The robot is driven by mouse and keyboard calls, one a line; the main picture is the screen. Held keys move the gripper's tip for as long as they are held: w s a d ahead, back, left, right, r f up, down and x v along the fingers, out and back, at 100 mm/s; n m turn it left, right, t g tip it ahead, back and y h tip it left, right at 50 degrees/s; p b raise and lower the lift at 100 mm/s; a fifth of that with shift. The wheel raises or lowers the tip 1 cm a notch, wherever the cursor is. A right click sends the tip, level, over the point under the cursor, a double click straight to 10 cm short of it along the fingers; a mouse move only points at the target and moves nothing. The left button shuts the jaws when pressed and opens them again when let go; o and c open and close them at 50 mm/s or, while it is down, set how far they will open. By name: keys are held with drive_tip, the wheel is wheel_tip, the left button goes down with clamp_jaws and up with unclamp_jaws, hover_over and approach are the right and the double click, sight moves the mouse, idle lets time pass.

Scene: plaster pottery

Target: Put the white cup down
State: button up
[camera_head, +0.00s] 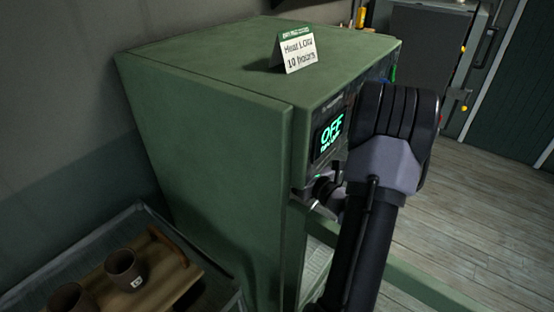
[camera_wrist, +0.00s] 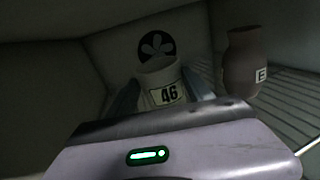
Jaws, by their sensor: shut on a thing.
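The white cup (camera_wrist: 158,78) bears a label reading 46 and shows in the wrist view. My gripper (camera_wrist: 165,90) is shut on it, with one finger at each side. The cup is inside a dim, pale-walled chamber. Its base is hidden behind my gripper's body, so I cannot tell whether it touches the surface below. In the head view my arm reaches to the front of the green cabinet (camera_head: 210,160), and the cup is hidden there.
A brown vase (camera_wrist: 243,65) with a label stands right of the cup, near a slatted rack (camera_wrist: 290,95). The cabinet's display (camera_head: 331,136) reads OFF. A sign (camera_head: 297,50) on top reads Heat LOW 10 hours. Brown cups (camera_head: 123,268) sit on a wooden tray (camera_head: 185,280) at lower left.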

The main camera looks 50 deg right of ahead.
drive_tip(key=w+d, duration=0.2)
drive_tip(key=w, duration=0.1)
drive_tip(key=w+d, duration=0.1)
drive_tip(key=d, duration=0.1)
drive_tip(key=shift+w+f, duration=0.15)
drive_tip(key=shift+f, duration=0.2)
wheel_tip(320, 180, down, 4)
drive_tip(key=shift+d+r+b, duration=0.15)
drive_tip(key=shift+r+b, duration=0.1)
drive_tip(key=shift+b, duration=0.3)
drive_tip(key=o, duration=1.7)
drive_tip(key=shift+f, duration=0.1)
